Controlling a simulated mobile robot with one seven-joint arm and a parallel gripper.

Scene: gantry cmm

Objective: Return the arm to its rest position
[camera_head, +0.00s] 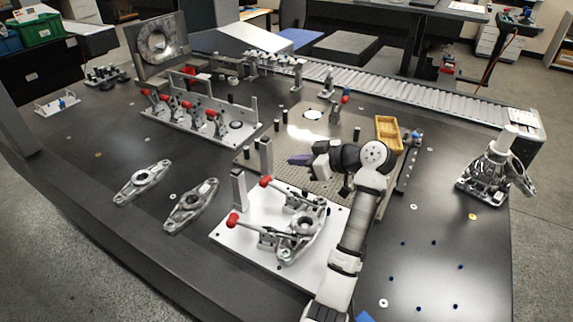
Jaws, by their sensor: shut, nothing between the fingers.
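My arm reaches in from the bottom of the head view and bends left over the middle of the dark table. My gripper (300,159) is at the arm's end, above the perforated plate, and points left. It is shut and looks empty. It is apart from the nearby fixture. The fingers are small in this view.
A white fixture plate (240,234) with red-handled clamps holds a metal part (303,228) beside my forearm. Two similar parts (141,183) (191,206) lie left. A yellow tray (388,133) sits behind my wrist. A roller conveyor (400,90) runs along the back.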

